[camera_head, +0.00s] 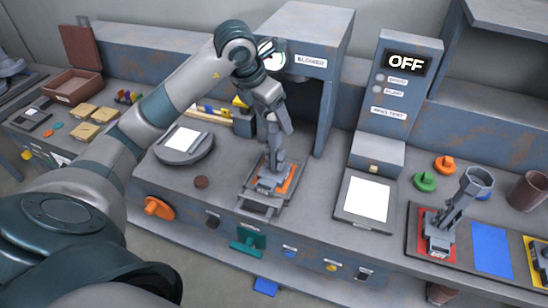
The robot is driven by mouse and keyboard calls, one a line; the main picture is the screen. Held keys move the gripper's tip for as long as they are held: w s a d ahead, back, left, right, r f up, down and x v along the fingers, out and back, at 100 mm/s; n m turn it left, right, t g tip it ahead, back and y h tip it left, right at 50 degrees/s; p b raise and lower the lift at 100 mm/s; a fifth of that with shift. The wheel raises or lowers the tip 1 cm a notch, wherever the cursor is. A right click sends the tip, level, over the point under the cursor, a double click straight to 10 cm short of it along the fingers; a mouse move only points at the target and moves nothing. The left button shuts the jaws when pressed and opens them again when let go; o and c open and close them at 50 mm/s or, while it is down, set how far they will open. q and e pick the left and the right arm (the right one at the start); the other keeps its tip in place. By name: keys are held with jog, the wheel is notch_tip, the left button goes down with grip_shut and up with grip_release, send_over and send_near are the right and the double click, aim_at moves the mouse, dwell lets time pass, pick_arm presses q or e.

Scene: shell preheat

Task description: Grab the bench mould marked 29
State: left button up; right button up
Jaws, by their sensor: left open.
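A grey mould-like piece (270,180) stands on an orange pad in a grey tray in front of the blower. A similar grey piece (439,236) with a hexagonal cup on top stands on a red pad at the right. I cannot read a 29 on either. My left arm reaches in from the left, and my left gripper (278,124) points down, open, over the piece on the orange pad. It hides the top of that piece, and I cannot tell whether they touch. My right gripper is out of view.
The blower housing (318,48) stands close behind my gripper. A control post (398,85) reading OFF stands to the right, with a white panel (367,198) before it. A round plate (184,141) is left. A blue pad (492,249) is bare.

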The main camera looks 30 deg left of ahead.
aim_at(272, 152)
pick_arm(q)
jog(key=shift+f, duration=0.1)
jog(key=p+x, duration=0.2)
jog(key=x, duration=0.2)
jog(key=shift+w+f+p, duration=0.1)
jog(key=shift+w+p, duration=0.15)
jog(key=shift+p, duration=0.1)
jog(key=shift+w+f, duration=0.1)
jog(key=shift+f, duration=0.2)
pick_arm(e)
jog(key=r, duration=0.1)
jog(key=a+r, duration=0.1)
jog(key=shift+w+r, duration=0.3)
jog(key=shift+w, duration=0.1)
pick_arm(q)
jog(key=shift+c, duration=0.7)
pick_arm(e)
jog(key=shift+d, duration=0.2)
pick_arm(q)
grip_shut()
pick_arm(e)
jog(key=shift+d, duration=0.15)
pick_arm(q)
jog(key=shift+r, duration=0.15)
